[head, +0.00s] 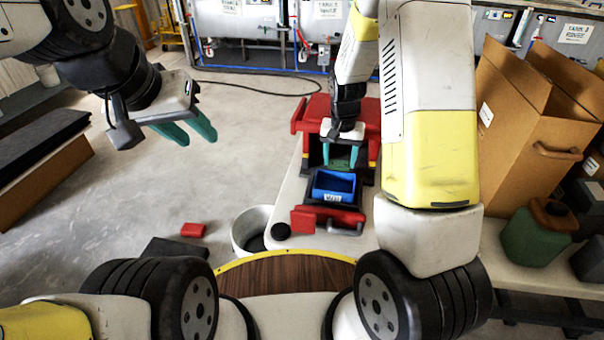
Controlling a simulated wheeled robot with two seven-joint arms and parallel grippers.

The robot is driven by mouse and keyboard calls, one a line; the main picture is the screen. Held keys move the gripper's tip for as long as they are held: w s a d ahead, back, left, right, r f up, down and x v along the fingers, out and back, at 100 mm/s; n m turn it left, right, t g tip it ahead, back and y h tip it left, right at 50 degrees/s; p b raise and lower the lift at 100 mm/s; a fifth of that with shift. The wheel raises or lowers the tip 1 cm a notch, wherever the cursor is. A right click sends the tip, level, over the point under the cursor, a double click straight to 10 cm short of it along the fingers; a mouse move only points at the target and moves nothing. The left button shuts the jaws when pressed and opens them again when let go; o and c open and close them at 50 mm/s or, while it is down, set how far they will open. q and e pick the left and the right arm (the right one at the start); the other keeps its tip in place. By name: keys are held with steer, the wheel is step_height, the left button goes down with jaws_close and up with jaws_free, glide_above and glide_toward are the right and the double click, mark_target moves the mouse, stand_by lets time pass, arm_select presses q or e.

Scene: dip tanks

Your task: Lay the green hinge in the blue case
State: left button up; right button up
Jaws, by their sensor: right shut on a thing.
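The blue case (320,190) is a small open box with a white label on its front, sitting in the pulled-out drawer of a red tool chest. My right gripper (341,160) hangs just behind and above the case, pointing down at the chest. It is shut on a small dark green piece, seemingly the green hinge (340,153), mostly hidden between the fingers. I cannot tell whether the piece touches anything below. My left gripper (189,137) is open and empty, high over the floor at the left, with its teal fingers apart.
The red tool chest (313,108) stands on a pale bench, its red drawer front (303,219) facing me. A round dark object (281,231) lies beside the drawer. A white bucket (243,232) and a red block (193,230) are at left. Cardboard boxes (520,130) and a green container (530,242) crowd the right.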

mark_target(336, 168)
steer(key=f, duration=0.5)
steer(key=shift+a+f, duration=0.15)
steer(key=shift+a, duration=0.25)
steer(key=shift+f, duration=2.3)
steer(key=shift+f, duration=0.1)
steer(key=o, duration=1.2)
